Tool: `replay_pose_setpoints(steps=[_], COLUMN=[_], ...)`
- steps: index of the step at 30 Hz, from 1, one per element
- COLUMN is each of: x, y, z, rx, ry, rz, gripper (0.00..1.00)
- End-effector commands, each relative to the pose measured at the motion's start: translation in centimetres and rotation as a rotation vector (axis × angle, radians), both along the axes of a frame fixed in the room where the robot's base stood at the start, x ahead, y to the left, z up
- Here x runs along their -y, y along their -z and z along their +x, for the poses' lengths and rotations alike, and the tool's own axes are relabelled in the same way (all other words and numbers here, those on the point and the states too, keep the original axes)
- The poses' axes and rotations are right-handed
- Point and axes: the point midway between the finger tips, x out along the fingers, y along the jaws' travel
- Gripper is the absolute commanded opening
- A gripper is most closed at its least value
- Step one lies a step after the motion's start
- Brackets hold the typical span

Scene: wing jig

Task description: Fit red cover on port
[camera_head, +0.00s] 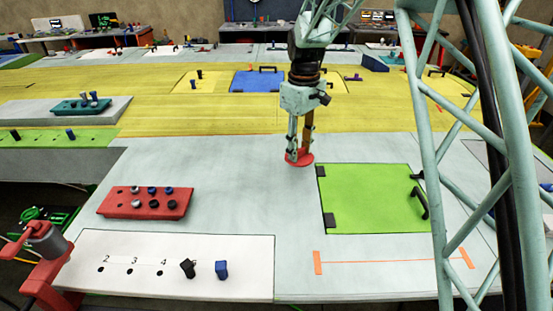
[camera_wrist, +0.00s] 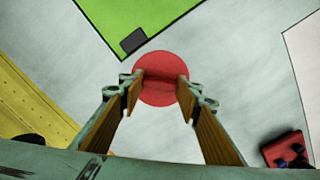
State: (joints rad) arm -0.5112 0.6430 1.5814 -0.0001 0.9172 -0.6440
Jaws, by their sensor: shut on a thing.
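The red cover (camera_head: 299,160) is a round red disc held at the tips of my gripper (camera_head: 299,150), over the pale grey surface left of the green panel. In the wrist view, the red cover (camera_wrist: 161,92) sits between the two fingertips of my gripper (camera_wrist: 158,78), which are shut on a raised middle part of it. I cannot tell whether the disc touches the surface or hangs just above it. No port is visible; if one lies beneath the cover, it is hidden.
A green hinged panel (camera_head: 372,205) with a black handle (camera_head: 420,202) lies at right. A red block (camera_head: 122,206) with several dark fittings is at left. A white numbered board (camera_head: 130,285) is in front. The grey surface (camera_head: 240,190) between them is clear.

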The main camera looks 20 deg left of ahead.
Motion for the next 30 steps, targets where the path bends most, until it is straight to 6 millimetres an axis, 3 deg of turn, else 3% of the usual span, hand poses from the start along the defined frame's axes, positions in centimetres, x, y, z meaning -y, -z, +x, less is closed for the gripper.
replay_pose_setpoints(steps=[15,30], x=[12.6,26.4], y=[-0.6,-1.3], z=[9.2,15.5], rx=[0.001,0.001], ry=[0.403,0.791], rz=[0.001,0.001], gripper=[0.17,0.17])
